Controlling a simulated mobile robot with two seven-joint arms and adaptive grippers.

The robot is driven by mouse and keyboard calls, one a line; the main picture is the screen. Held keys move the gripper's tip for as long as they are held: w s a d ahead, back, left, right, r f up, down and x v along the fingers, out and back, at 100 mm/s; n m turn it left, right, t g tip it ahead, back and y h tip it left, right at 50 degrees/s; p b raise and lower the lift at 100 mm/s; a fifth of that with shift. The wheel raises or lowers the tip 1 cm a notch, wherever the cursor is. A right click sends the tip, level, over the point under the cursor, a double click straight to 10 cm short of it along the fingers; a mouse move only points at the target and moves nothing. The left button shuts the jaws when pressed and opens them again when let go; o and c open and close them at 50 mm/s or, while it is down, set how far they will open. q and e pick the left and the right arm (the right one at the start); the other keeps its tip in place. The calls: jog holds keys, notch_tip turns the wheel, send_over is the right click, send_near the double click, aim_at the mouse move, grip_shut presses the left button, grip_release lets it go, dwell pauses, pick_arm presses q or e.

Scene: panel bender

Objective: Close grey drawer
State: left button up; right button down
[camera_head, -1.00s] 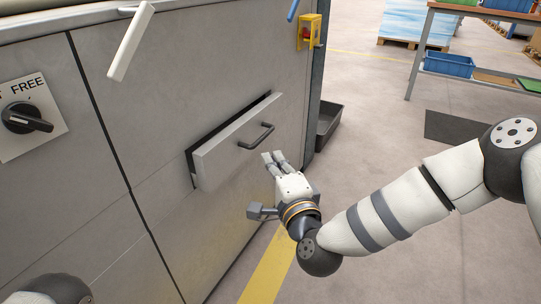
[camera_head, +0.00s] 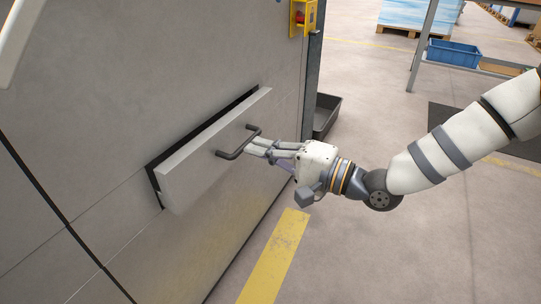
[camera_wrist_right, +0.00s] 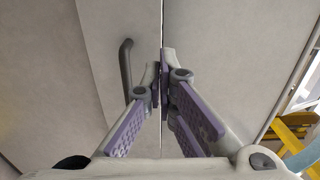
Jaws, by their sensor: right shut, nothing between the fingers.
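The grey drawer (camera_head: 217,150) stands a little out of the grey machine front, with a dark gap along its top and left edges. Its dark bar handle (camera_head: 239,142) is on the drawer front. My right gripper (camera_head: 254,146) is shut and empty, its fingertips at the right part of the drawer front beside the handle. In the right wrist view the fingertips (camera_wrist_right: 160,75) are together, just right of the handle (camera_wrist_right: 126,68). Whether they touch the drawer I cannot tell. My left gripper is not in view.
The machine front (camera_head: 90,110) fills the left side. A dark open bin (camera_head: 326,114) stands on the floor past the machine's corner. A shelf with a blue crate (camera_head: 454,53) is at the back right. The floor around the yellow line (camera_head: 276,255) is clear.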

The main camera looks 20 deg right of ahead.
aim_at(215, 135)
jog(key=b+x, duration=0.1)
jog(key=x, duration=0.5)
jog(key=shift+w+a+f+b, duration=0.15)
jog(key=shift+w+a+b, duration=0.05)
jog(key=shift+w+b, duration=0.1)
jog(key=shift+w+a, duration=0.35)
jog(key=shift+w, duration=0.15)
jog(key=shift+b+x, duration=0.5)
jog(key=shift+x, duration=0.9)
jog(key=shift+s, duration=0.2)
